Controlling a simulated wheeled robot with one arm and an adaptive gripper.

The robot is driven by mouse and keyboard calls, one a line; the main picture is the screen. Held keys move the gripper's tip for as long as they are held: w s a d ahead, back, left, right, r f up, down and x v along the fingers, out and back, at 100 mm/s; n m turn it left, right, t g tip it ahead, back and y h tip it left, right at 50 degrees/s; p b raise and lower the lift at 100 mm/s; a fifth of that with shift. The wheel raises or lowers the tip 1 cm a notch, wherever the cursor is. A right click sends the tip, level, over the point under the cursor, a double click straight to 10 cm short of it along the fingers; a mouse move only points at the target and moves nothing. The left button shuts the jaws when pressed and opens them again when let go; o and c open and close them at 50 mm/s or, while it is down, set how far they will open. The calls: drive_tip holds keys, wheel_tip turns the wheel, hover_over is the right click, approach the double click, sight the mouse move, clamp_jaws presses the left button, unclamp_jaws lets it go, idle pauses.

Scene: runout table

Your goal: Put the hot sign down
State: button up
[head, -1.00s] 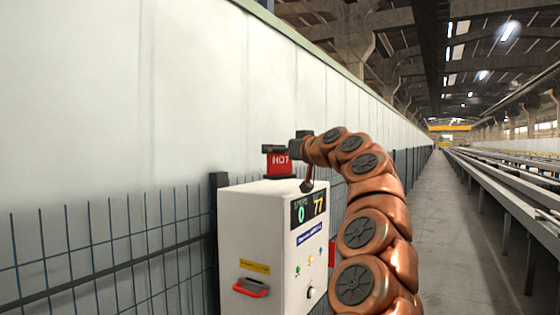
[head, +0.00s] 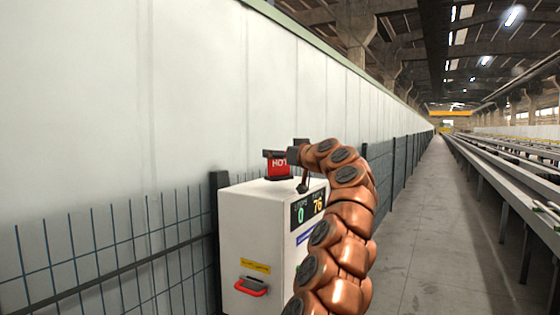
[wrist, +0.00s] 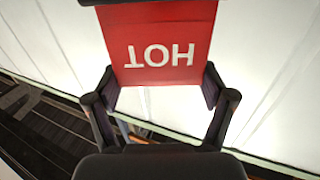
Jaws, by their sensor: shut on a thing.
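The red hot sign (head: 278,166) with white "HOT" lettering is at the top of the white control cabinet (head: 255,199) in the head view. The sign (wrist: 160,45) fills the top middle of the wrist view, its lettering upside down there. My gripper (head: 283,155) is at the sign's upper part, and in the wrist view its two fingers (wrist: 160,92) are on either side of the sign, shut on it. Whether the sign's bottom touches the cabinet top cannot be told.
A clear floor aisle (head: 425,215) lies right, beside long metal runout tables (head: 505,195).

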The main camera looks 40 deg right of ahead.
sight(281, 165)
drive_tip(key=shift+w+d+r, duration=0.1)
drive_tip(key=shift+w+d, duration=0.1)
drive_tip(key=shift+d, duration=0.05)
drive_tip(key=shift+f, duration=1.8)
drive_tip(key=shift+f+b, duration=0.25)
drive_tip(key=shift+b, duration=0.2)
drive_tip(key=o, duration=1.4)
drive_tip(key=shift+r, duration=0.1)
drive_tip(key=shift+r, duration=0.1)
